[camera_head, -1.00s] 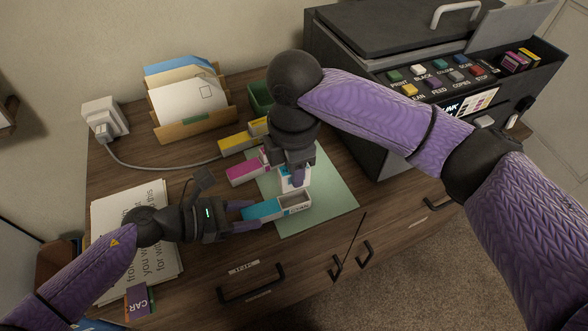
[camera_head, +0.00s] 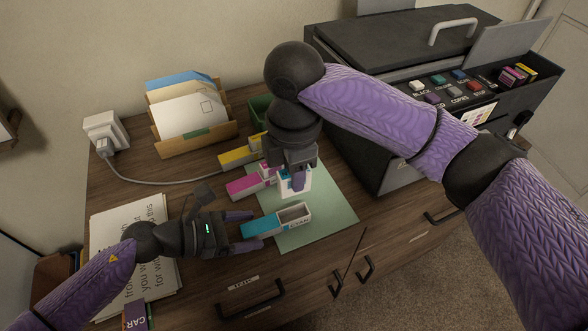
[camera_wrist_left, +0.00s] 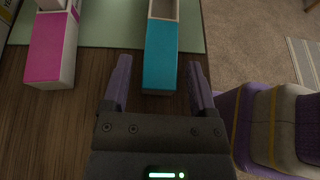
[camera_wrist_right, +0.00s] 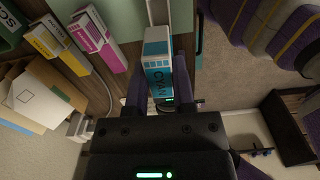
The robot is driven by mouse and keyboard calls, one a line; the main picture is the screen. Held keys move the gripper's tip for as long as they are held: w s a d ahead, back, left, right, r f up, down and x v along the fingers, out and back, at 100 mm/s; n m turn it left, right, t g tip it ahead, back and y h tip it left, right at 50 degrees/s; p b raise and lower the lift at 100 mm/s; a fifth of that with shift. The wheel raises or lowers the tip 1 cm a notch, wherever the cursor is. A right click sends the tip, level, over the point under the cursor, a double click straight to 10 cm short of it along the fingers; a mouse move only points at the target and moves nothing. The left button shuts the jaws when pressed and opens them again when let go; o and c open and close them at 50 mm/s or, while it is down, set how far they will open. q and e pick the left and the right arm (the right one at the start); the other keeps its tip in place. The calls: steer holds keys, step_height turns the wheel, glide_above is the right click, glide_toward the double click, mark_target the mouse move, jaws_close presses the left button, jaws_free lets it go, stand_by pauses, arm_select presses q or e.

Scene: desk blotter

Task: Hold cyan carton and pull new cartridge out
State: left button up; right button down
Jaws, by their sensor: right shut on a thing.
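The cyan carton (camera_head: 262,227) lies on its side at the front of the green blotter, its open end to the right and its inside looking empty. It also shows in the left wrist view (camera_wrist_left: 160,60). My left gripper (camera_head: 243,230) is open, with a finger either side of the carton's left end and gaps between. My right gripper (camera_head: 299,180) points down above the blotter, shut on the cyan cartridge (camera_wrist_right: 158,65), which is labelled CYAN. The cartridge is clear of the carton; in the head view the fingers partly hide it.
Magenta (camera_head: 246,186) and yellow (camera_head: 238,157) cartons lie behind the cyan one. The green blotter (camera_head: 330,210) is bare at right. The printer (camera_head: 400,120) stands at back right, a letter holder (camera_head: 195,135) at back left. Papers (camera_head: 110,235) lie under my left arm.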

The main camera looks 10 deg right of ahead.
arm_select(q)
steer(key=shift+o, duration=0.4)
steer(key=v, duration=1.2)
steer(key=shift+a, duration=0.2)
